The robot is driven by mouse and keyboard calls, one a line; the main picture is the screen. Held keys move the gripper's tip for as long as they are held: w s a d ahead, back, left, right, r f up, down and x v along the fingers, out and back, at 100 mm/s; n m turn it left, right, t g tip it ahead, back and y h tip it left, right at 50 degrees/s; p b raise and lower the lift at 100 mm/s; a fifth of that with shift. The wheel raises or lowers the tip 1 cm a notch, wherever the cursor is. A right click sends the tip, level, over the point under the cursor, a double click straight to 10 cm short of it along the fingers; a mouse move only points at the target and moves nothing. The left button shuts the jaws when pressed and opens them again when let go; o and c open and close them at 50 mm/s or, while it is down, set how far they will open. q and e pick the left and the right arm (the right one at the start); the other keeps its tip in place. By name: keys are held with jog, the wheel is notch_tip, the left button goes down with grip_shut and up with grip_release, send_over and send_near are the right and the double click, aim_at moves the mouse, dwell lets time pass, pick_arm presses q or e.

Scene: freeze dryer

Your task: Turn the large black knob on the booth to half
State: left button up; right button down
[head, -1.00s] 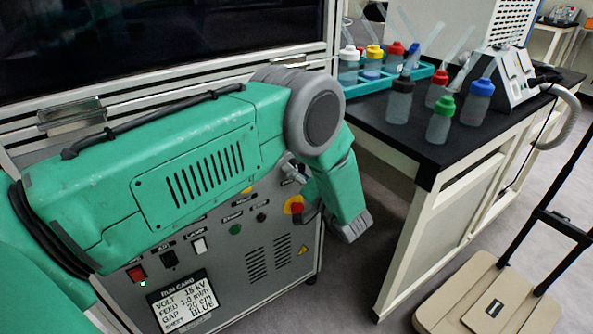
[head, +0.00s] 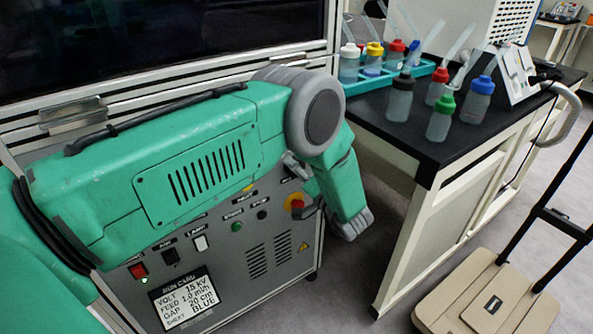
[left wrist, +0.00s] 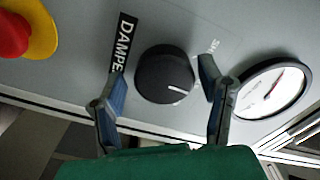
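In the left wrist view the large black knob (left wrist: 164,74) sits on the grey panel beside a black label reading "DAMPE", the rest cut off. Its white pointer line aims to the right and slightly down in that picture. My left gripper (left wrist: 162,72) is open, with one finger on each side of the knob. The fingers look close to it; I cannot tell whether they touch. In the head view my left arm hangs in front of the booth panel (head: 215,265) and hides the knob and most of the gripper. My right gripper is not in view.
A round white gauge (left wrist: 272,90) lies right of the knob, and a red button on a yellow base (left wrist: 14,35) lies left. Several capped bottles (head: 440,118) stand on the black-topped bench (head: 425,150). A beige trolley (head: 485,297) stands at lower right.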

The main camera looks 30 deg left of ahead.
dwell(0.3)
pick_arm(q)
jog(key=v, duration=1.2)
jog(key=shift+w, duration=0.1)
